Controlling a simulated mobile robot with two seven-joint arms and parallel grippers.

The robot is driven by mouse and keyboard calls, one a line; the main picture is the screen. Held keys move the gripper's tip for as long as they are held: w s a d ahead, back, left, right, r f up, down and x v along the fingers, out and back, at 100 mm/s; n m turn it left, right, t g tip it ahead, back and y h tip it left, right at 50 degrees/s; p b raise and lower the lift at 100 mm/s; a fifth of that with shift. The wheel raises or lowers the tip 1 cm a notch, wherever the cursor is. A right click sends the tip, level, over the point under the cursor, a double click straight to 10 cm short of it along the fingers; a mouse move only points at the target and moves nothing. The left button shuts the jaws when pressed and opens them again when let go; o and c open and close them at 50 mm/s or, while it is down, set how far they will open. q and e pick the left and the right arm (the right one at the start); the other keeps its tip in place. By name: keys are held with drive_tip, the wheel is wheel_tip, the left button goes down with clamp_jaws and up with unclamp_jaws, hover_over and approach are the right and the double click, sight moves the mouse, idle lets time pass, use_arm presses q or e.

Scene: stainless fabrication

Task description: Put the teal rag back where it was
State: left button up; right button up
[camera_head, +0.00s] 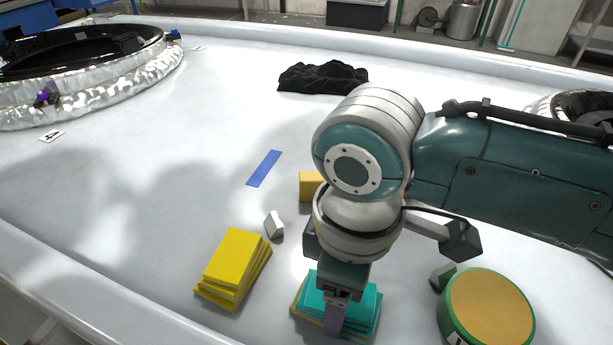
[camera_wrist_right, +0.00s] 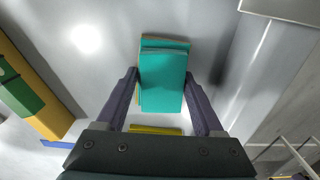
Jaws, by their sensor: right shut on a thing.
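The teal rag (camera_head: 358,306), folded in layers, shows at the lower middle of the head view with a tan-yellow edge under it. My right gripper (camera_head: 335,322) points down onto it and partly covers it. In the right wrist view the teal rag (camera_wrist_right: 162,82) lies between the two fingers of my right gripper (camera_wrist_right: 162,76), which are shut on it. Whether the rag touches the surface below is hard to tell. My left gripper is not in view.
A yellow folded stack (camera_head: 233,268) lies left of the teal rag. A grey wedge (camera_head: 273,225), blue tape strip (camera_head: 264,168) and yellow block (camera_head: 309,185) lie farther back. A round orange-topped tin (camera_head: 488,308) stands right. A black cloth (camera_head: 322,77) lies beyond. The left-middle surface is clear.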

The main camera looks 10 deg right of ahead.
drive_tip(key=shift+f, duration=0.2)
drive_tip(key=o, duration=1.2)
drive_tip(key=shift+r, duration=0.1)
